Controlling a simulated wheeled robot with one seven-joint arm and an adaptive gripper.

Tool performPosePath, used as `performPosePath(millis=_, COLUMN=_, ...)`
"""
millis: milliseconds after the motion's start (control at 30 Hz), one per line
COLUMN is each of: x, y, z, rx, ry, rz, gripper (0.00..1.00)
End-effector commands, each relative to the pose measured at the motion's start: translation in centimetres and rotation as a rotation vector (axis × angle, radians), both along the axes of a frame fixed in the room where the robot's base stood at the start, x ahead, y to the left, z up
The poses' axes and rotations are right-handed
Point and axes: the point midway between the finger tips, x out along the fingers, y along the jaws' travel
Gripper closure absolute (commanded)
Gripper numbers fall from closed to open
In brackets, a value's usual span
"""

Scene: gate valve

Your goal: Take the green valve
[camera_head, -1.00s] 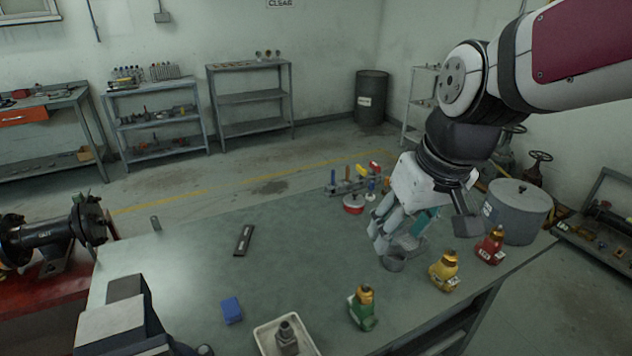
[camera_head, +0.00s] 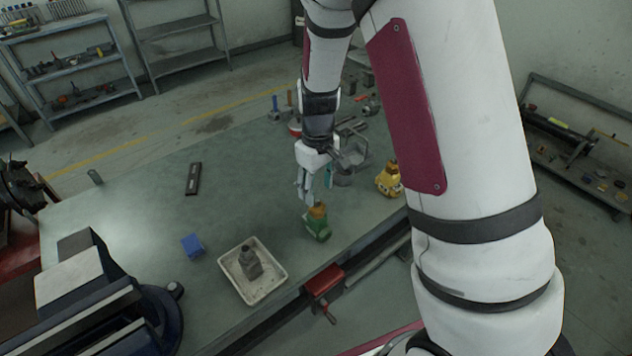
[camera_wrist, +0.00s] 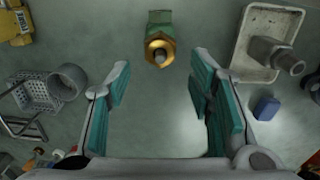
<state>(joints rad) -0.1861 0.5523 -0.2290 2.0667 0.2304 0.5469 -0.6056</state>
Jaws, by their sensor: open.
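The green valve (camera_head: 317,224) stands on the workbench, with a green body and a brass top. In the wrist view the green valve (camera_wrist: 160,44) is at the top centre, beyond the fingertips and roughly midway between them. My gripper (camera_head: 305,198) is above the bench, just behind and to the left of the valve's brass top in the head view. In the wrist view my gripper (camera_wrist: 158,72) shows its two teal-padded fingers spread wide, with nothing between them. Contact with the valve does not show.
A yellow valve (camera_head: 389,180) stands to the right. A white tray (camera_head: 232,286) holding a grey metal part lies at the front left. A blue block (camera_head: 192,246) and a dark bar (camera_head: 193,178) lie left on the bench. A grey mesh basket (camera_wrist: 33,97) shows in the wrist view.

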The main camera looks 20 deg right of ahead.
Motion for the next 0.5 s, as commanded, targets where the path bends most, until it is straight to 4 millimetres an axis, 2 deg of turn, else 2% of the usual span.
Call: performPosePath(millis=500, x=0.1, y=0.0, z=-4.3, rx=0.0, ry=0.001, rz=-0.001, gripper=0.52)
